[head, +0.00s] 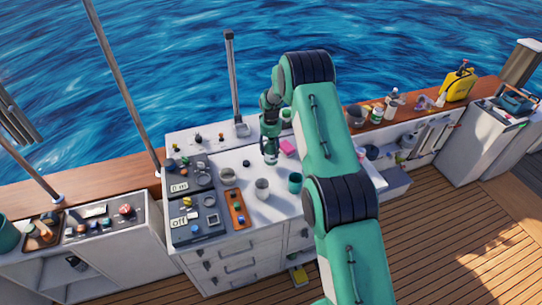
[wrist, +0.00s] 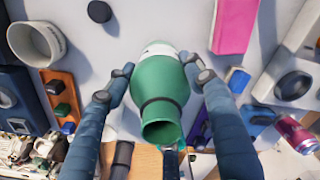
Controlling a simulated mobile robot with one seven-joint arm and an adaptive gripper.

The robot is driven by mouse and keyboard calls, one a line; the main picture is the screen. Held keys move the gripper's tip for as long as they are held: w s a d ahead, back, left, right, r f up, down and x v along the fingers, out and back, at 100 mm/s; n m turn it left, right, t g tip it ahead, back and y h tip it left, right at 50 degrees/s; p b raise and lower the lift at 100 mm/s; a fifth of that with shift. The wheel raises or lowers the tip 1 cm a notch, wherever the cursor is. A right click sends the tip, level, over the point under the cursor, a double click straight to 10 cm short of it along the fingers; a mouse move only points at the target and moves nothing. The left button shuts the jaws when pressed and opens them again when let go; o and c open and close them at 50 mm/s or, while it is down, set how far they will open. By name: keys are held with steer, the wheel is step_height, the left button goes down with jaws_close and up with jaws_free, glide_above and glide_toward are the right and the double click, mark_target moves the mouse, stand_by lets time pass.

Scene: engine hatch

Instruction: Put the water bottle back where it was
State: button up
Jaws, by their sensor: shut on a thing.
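My gripper (wrist: 157,76) is shut on a green water bottle (wrist: 160,92), one finger on each side of its body. The bottle's open neck points towards the wrist camera, and part of a white band shows at its far side. In the head view my gripper (head: 270,142) is over the white counter, left of the pink block (head: 287,146). The arm and fingers hide most of the bottle there. I cannot tell whether its base touches the counter.
An orange tray (head: 237,208) and grey panels (head: 195,215) lie to the left. A dark round piece (head: 246,163) is nearby. Some bare counter shows between them.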

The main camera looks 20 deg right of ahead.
mark_target(271, 155)
steer(key=shift+f, duration=0.1)
steer(key=shift+f+p, duration=0.4)
steer(key=shift+f, duration=1.55)
steer(key=shift+f, duration=0.15)
steer(key=o, duration=1.4)
steer(key=shift+o, duration=0.2)
step_height(271, 155, up, 12)
steer(key=b, duration=0.2)
steer(key=shift+s+a+r, duration=0.1)
steer(key=shift+r, duration=0.1)
